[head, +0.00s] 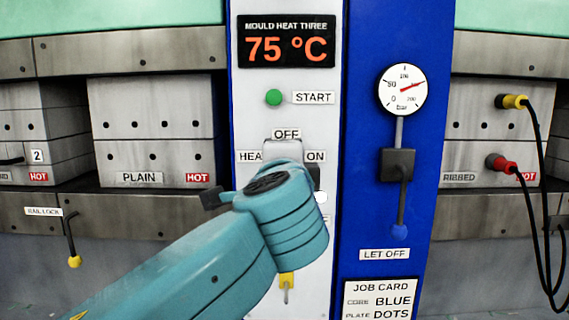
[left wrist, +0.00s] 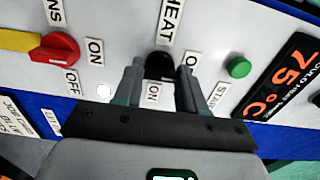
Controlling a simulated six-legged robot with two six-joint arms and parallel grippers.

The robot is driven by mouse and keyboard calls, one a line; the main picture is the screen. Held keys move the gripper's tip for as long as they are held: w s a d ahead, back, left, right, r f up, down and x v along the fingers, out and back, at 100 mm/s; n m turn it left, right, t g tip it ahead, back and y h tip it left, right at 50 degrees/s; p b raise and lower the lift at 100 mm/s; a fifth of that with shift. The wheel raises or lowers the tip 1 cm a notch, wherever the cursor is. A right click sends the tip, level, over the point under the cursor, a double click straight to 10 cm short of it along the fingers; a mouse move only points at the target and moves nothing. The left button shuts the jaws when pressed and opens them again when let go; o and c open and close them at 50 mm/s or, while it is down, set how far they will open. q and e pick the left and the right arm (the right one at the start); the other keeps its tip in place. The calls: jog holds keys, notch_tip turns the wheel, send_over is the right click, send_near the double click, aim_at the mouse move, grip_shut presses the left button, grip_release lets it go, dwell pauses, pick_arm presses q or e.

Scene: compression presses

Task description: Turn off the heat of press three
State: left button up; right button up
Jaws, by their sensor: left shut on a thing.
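The press three control panel (head: 250,200) reads MOULD HEAT THREE, 75 °C on its display (head: 288,42). The HEAT label (left wrist: 172,18) sits by a black heat knob (left wrist: 160,65) in the left wrist view. An ON label (left wrist: 152,93) lies below the knob in that view, and a partly covered label, likely OFF (left wrist: 190,62), is to its right. My left gripper (left wrist: 160,78) is shut on the knob, one finger on each side. I cannot tell which way the knob points. My right gripper is not in view.
A green START button (head: 274,97) is above the knob in the head view. A pressure gauge (head: 402,89) and blue-tipped lever (head: 400,231) stand right, hot moulds (head: 150,135) left. Cables (head: 540,180) hang far right.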

pick_arm(q)
jog(key=shift+f, duration=0.1)
jog(key=o, duration=1.1)
jog(key=shift+s, duration=0.1)
jog(key=shift+c, duration=0.2)
jog(key=s+b, duration=0.3)
jog(key=s, duration=1.3)
jog(key=shift+s, duration=0.15)
